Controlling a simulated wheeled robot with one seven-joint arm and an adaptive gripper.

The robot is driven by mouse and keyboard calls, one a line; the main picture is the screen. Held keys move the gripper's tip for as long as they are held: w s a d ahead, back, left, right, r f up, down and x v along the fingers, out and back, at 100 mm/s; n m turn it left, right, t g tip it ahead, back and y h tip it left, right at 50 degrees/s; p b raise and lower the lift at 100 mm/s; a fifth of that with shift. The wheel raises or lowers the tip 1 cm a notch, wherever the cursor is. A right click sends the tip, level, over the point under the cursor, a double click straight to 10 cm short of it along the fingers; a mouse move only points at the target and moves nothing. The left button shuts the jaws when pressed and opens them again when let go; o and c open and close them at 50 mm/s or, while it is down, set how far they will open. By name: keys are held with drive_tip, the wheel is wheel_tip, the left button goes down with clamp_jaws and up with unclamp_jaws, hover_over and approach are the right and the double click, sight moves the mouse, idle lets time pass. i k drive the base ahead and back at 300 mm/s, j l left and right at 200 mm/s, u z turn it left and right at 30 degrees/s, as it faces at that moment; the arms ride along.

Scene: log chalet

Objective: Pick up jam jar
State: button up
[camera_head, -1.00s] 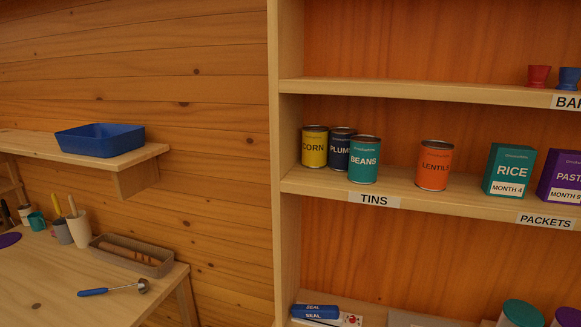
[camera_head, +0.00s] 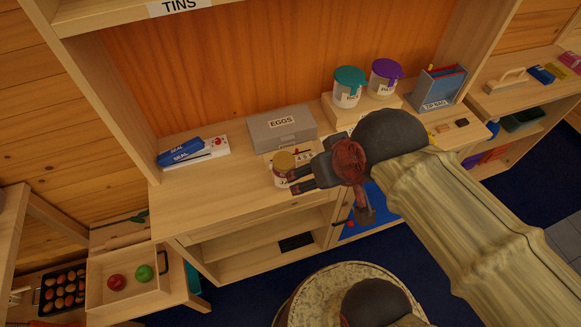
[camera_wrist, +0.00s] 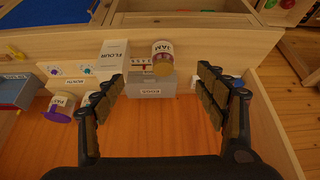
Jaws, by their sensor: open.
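The jam jar (camera_head: 283,163), with a tan-gold lid and a pale label, stands on the light wooden counter in front of the grey eggs box. In the wrist view the jar (camera_wrist: 162,50) shows its JAM label, ahead of the gap between my fingers. My gripper (camera_head: 298,180) is open beside the jar, its fingers pointing towards it and overlapping its right side in the head view. The wrist view shows both fingers (camera_wrist: 162,82) spread wide with nothing between them. I cannot tell whether a finger touches the jar.
The eggs box (camera_head: 282,132) stands close behind the jar. A flour packet (camera_wrist: 112,60) stands near it in the wrist view. Two lidded tubs (camera_head: 348,86) stand at the back right. A blue seal box (camera_head: 180,151) lies left. The counter's left front (camera_head: 215,190) is clear.

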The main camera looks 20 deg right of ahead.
sight(282, 162)
drive_tip(key=k+j+z, duration=0.3)
drive_tip(key=j, duration=0.2)
drive_tip(key=k+j+z, duration=0.4)
drive_tip(key=j, duration=0.2)
